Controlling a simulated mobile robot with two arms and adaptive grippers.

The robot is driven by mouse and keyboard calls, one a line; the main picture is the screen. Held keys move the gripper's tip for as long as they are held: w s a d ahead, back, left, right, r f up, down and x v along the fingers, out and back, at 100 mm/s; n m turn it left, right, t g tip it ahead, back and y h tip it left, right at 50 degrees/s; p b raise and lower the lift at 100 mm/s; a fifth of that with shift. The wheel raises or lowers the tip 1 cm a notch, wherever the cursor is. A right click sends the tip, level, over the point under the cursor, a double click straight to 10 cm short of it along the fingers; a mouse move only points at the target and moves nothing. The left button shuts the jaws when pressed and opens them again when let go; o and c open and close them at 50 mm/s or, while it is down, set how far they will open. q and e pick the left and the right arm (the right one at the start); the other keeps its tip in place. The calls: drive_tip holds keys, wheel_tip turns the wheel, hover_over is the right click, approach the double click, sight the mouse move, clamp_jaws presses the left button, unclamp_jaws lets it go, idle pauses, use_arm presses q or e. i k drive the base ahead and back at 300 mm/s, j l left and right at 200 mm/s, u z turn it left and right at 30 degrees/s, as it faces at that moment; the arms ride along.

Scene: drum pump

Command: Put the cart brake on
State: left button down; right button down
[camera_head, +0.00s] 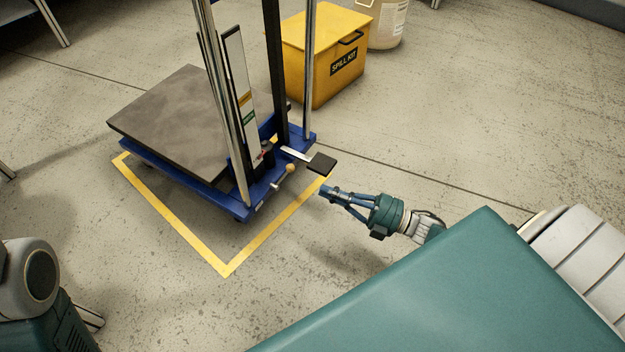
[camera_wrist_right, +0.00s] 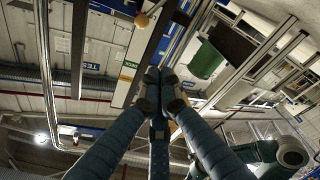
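The cart (camera_head: 262,190) has a blue base frame, upright posts and a grey platform (camera_head: 180,125). It stands within a yellow floor outline. At its near right end are a black pedal (camera_head: 322,163) on a metal arm, a short lever with a round tan knob (camera_head: 290,168), and a small red part (camera_head: 266,150). I cannot tell which is the brake. My right gripper (camera_head: 323,190) points left, just below and apart from the pedal. Its fingertips are together and empty in the right wrist view (camera_wrist_right: 160,82). My left gripper is out of view.
A yellow spill kit box (camera_head: 325,60) stands behind the cart, with a pale drum (camera_head: 388,25) beside it. The yellow outline (camera_head: 225,270) marks the floor around the cart. Open floor lies to the right and in front of the cart.

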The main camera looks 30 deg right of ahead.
sight(284, 176)
drive_tip(key=k+l, duration=0.75)
drive_tip(key=l, duration=0.2)
